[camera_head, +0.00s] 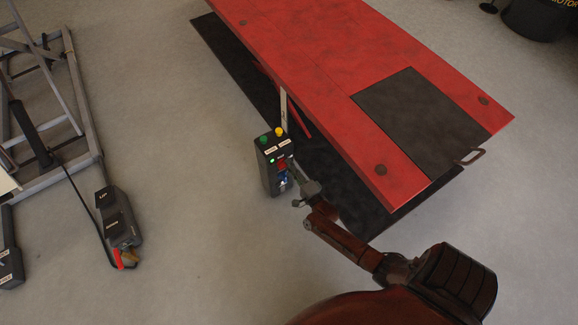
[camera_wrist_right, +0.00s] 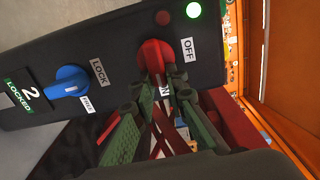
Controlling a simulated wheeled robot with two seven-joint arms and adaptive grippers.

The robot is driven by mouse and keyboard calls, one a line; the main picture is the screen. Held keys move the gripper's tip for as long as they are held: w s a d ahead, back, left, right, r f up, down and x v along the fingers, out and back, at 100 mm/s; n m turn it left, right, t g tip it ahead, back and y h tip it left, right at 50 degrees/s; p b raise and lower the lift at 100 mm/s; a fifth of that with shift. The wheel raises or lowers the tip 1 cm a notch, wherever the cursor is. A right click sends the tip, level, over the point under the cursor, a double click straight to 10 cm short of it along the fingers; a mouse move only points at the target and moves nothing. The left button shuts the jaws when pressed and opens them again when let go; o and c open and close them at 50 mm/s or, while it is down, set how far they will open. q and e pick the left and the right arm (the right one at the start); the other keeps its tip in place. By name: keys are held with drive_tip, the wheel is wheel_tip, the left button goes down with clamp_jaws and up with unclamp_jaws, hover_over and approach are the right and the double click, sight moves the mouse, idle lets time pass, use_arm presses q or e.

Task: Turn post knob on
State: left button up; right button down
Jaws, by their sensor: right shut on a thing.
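The control post (camera_head: 268,176) is a dark upright box beside the red lift, with green and yellow buttons on top. In the right wrist view its panel shows a red post knob (camera_wrist_right: 153,52) with an OFF label beside it and a partly covered label, seemingly ON, below. The knob's grip runs down toward that lower label. My right gripper (camera_wrist_right: 160,84) is shut on the red knob, its fingers on either side. It also shows in the head view (camera_head: 297,186) at the post's front. My left gripper is out of view.
A blue knob (camera_wrist_right: 68,82) with LOCK and FREE labels sits beside the red one. A green light (camera_wrist_right: 193,10) is lit and a red light is dim. The red lift platform (camera_head: 330,65) stands close behind. A grey lift frame (camera_head: 85,95) is at left; floor between is clear.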

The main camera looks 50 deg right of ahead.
drive_tip(key=shift+f, duration=0.1)
idle(0.3)
drive_tip(key=c, duration=1.9)
unclamp_jaws()
drive_tip(key=shift+c, duration=0.2)
drive_tip(key=v, duration=1.2)
drive_tip(key=shift+s, duration=0.1)
